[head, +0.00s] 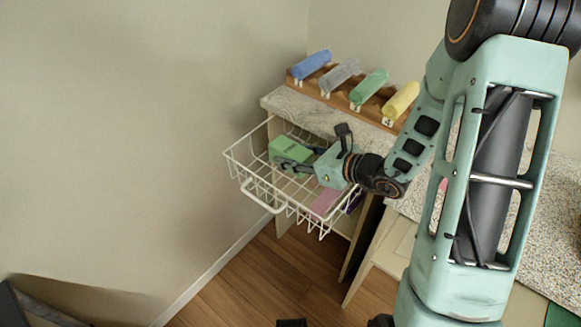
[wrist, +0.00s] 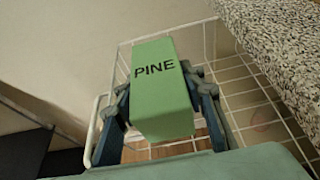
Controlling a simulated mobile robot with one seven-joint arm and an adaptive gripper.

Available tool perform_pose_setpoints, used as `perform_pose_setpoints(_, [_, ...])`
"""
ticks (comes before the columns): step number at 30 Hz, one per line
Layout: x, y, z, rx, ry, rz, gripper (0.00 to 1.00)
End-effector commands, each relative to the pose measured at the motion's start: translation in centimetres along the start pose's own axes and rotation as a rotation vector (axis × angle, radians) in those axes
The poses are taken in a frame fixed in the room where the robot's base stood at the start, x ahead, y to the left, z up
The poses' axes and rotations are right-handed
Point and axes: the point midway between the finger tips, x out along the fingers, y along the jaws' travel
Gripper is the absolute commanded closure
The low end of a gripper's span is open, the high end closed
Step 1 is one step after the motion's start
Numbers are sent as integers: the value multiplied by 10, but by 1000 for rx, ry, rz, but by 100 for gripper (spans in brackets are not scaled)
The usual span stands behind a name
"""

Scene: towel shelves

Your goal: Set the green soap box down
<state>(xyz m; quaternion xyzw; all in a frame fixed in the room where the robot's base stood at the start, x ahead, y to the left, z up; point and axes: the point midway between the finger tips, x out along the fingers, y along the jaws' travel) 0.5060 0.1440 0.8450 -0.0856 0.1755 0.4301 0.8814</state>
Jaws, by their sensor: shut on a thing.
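The green soap box (head: 290,149) is in the white wire basket (head: 262,200), toward its back left. In the wrist view the green box (wrist: 158,92) shows the word PINE on its face. My gripper (head: 298,164) is shut on it, with a finger on each side of the box in the wrist view (wrist: 165,105). The wire basket (wrist: 255,97) lies around and beneath the box. I cannot tell whether the box touches the basket floor.
A pink box (head: 325,202) and a purple item (head: 355,203) lie in the basket's near right part. Blue (head: 312,64), grey (head: 339,75), green (head: 369,88) and yellow (head: 401,101) rolled towels sit on a wooden rack above. A speckled counter edge (wrist: 275,45) is close at right.

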Motion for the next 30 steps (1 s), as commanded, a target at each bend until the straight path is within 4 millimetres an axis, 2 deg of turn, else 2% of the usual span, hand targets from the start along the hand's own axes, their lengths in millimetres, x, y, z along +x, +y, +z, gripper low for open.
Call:
perform_pose_setpoints(2, [10, -1, -8, -1, -1, 2, 90])
perform_pose_setpoints(8, [18, -1, -32, 0, 0, 0, 90])
perform_pose_setpoints(17, [18, -1, -31, -1, -1, 0, 90])
perform_pose_setpoints(30, [23, -1, -43, -1, -1, 0, 90])
